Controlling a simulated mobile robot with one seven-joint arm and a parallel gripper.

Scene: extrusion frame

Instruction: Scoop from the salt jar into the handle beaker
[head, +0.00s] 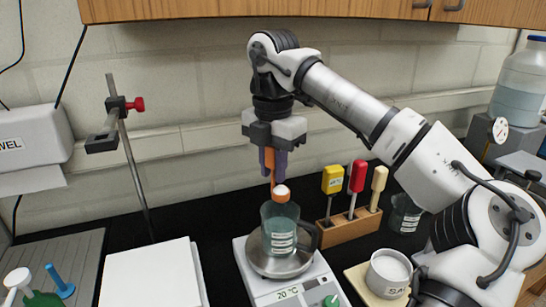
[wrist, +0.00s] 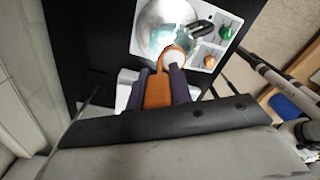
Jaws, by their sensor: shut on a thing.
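My gripper (head: 272,165) is shut on an orange scoop (head: 275,185), which points down. White salt shows in the scoop's bowl, which is at the mouth of the handle beaker (head: 280,238). The beaker is clear with a dark handle and stands upright on a round-topped hot plate (head: 262,289) reading 20 °C. In the wrist view the scoop (wrist: 158,93) sits between my fingers, over the beaker. The salt jar (head: 389,271), open with white salt, stands to the right on a pale board.
A wooden rack (head: 350,229) with yellow, red and cream handled tools stands behind and right of the beaker. Another glass vessel (head: 404,214) is beside it. A clamp stand (head: 128,155) and a white slab (head: 152,275) are left. A wooden cabinet (head: 300,8) hangs above.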

